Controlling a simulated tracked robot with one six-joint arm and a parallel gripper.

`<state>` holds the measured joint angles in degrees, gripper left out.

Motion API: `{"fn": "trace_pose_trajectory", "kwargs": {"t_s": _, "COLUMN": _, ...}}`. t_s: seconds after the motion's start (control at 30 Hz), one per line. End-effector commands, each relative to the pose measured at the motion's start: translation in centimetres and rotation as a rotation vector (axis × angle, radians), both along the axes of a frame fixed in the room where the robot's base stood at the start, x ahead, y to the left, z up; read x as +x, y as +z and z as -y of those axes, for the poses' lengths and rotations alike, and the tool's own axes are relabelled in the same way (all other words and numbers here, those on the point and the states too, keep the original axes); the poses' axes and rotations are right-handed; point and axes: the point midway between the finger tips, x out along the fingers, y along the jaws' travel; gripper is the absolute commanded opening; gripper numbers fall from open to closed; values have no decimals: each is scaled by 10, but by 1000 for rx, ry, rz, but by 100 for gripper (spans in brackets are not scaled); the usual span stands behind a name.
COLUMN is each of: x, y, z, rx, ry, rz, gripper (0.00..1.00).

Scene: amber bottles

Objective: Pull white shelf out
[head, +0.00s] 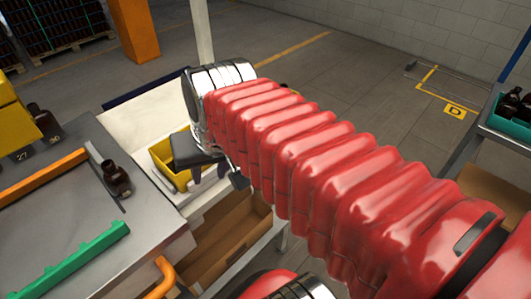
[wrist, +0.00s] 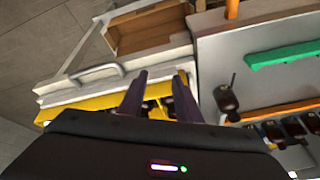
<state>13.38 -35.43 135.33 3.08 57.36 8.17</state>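The white shelf (head: 140,119) stands beside the grey workbench in the head view, with a yellow bin (head: 168,158) on it. In the head view my gripper (head: 217,177) is over the shelf's near right part, partly hidden by my red arm. Whether it touches the shelf I cannot tell.
The grey workbench (head: 80,248) carries an amber bottle (head: 117,178), a green rail (head: 70,262) and an orange rail (head: 42,177). A brown box (head: 225,240) sits below the shelf. A pale post (head: 202,32) rises behind.

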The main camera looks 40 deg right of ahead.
Motion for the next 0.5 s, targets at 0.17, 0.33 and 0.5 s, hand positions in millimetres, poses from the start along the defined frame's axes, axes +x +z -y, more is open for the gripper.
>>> {"fn": "trace_pose_trajectory", "kwargs": {"t_s": 0.17, "x": 9, "y": 13, "z": 45, "rx": 90, "ry": -276, "rz": -53, "gripper": 31}}
{"fn": "trace_pose_trajectory", "kwargs": {"t_s": 0.33, "x": 10, "y": 24, "z": 88, "rx": 178, "ry": -533, "rz": -94, "gripper": 31}}
{"fn": "trace_pose_trajectory", "kwargs": {"t_s": 0.5, "x": 7, "y": 33, "z": 134, "rx": 268, "ry": -788, "rz": -130, "gripper": 31}}
